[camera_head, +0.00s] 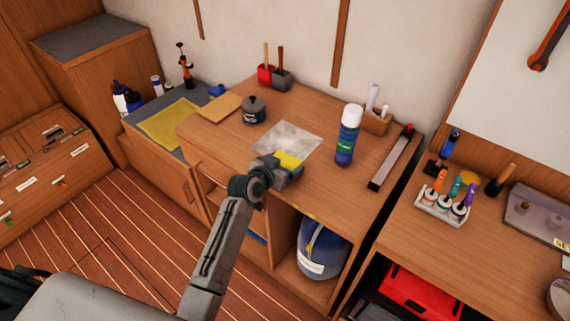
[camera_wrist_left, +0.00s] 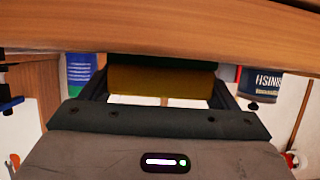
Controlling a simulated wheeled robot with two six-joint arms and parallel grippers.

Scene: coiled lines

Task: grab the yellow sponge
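The yellow sponge (camera_head: 290,159) is at the front part of the wooden workbench, beside the pale sheet. My left gripper (camera_head: 284,168) is at the sponge, reaching in from the front edge. In the left wrist view, which looks upside down, the sponge (camera_wrist_left: 160,80) fills the space between the two dark fingers, with a finger against each end. The gripper looks shut on it. A dark strip lies along the sponge's bench side. Whether the sponge touches the bench top is unclear. My right gripper is not in view.
A blue spray can (camera_head: 348,136) stands right of the sponge. A dark round tin (camera_head: 254,109) stands behind left. A pale sheet (camera_head: 288,139) lies just behind. A long metal bar (camera_head: 392,160) lies at the right. A blue container (camera_head: 322,250) sits in the shelf below.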

